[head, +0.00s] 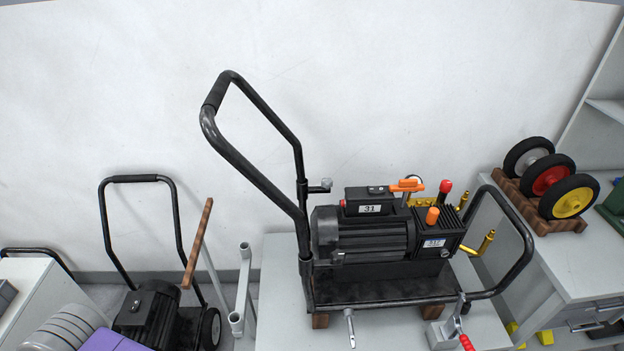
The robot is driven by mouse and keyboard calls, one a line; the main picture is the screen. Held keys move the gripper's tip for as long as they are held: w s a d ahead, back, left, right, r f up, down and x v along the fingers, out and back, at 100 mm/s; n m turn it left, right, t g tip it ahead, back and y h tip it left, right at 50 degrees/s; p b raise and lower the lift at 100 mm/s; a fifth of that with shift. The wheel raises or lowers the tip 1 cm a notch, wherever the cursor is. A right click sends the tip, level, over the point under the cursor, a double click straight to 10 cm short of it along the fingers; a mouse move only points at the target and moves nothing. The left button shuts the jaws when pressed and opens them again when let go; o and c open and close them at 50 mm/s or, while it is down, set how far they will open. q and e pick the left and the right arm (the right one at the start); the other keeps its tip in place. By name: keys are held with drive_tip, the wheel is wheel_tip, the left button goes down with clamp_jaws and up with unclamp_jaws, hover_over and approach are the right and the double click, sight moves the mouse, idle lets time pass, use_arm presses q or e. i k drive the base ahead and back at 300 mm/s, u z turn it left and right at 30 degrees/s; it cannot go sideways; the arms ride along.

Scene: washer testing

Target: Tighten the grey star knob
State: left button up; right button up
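A small grey knob (326,184), which looks like the star knob, sits at the end of a short black stub. The stub sticks out to the right from the post of the black tubular handle (255,180). The handle rises from the left end of the black washer unit (365,235) and leans to the upper left. The knob's lobes and thread are too small to make out, and I cannot tell how tight it is. Neither of my grippers is in view, and nothing touches the knob.
The unit stands on wooden blocks on a light table (285,280). A red-handled metal clamp (464,335) is at its front right. Wheels on a wooden rack (548,185) stand on the right bench. A second machine (150,310) is at the lower left. Space above the knob is clear.

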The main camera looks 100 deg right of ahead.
sight(326, 183)
drive_tip(key=k, duration=2.05)
drive_tip(key=z, duration=0.75)
